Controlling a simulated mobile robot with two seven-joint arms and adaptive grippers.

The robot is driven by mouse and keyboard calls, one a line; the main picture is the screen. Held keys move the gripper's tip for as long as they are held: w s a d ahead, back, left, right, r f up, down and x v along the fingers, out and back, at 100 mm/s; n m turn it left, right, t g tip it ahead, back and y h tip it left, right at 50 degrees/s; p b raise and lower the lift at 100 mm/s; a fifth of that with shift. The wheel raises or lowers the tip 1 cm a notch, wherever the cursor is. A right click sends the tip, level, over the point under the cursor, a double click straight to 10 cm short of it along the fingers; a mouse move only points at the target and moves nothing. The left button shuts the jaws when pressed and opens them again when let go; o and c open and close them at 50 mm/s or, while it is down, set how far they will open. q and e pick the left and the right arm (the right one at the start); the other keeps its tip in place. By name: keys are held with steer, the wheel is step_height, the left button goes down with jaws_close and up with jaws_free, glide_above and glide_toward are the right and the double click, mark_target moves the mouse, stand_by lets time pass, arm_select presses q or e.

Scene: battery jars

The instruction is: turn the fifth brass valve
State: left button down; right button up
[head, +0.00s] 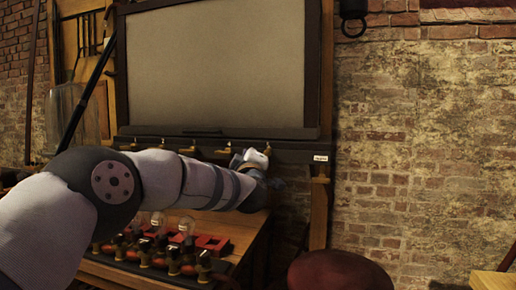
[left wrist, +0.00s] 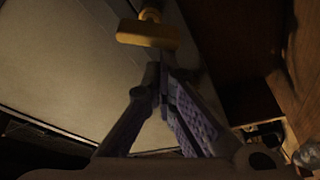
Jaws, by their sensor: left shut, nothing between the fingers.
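Several brass valves line the dark rail under the large framed board in the head view. I cannot tell for sure which one is the fifth. In the left wrist view, a brass valve with a wide T-shaped handle (left wrist: 148,34) lies just beyond the tips of my left gripper (left wrist: 160,76). The fingers are shut and empty; a small gap seems to separate them from the handle. My right gripper is not in view.
A wooden bench (head: 245,232) below the rail carries several dark jars with brass-coloured tops (head: 172,262) and red blocks (head: 212,242). A dark red round seat (head: 340,272) stands at the front right. A brick wall (head: 420,140) fills the right side.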

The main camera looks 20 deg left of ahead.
arm_select(q)
steer(key=shift+d+f+n+g+p, duration=0.1)
steer(key=shift+f+n+g, duration=0.2)
steer(key=shift+n, duration=0.75)
steer(key=shift+a+f+n+g+p, duration=0.15)
steer(key=shift+n+g, duration=0.3)
steer(key=shift+n, duration=0.55)
steer(key=shift+d+f+n+g+p, duration=0.15)
steer(key=shift+f+n+g, duration=0.15)
steer(key=shift+n, duration=0.75)
stand_by(1.8)
steer(key=shift+r, duration=0.1)
stand_by(0.3)
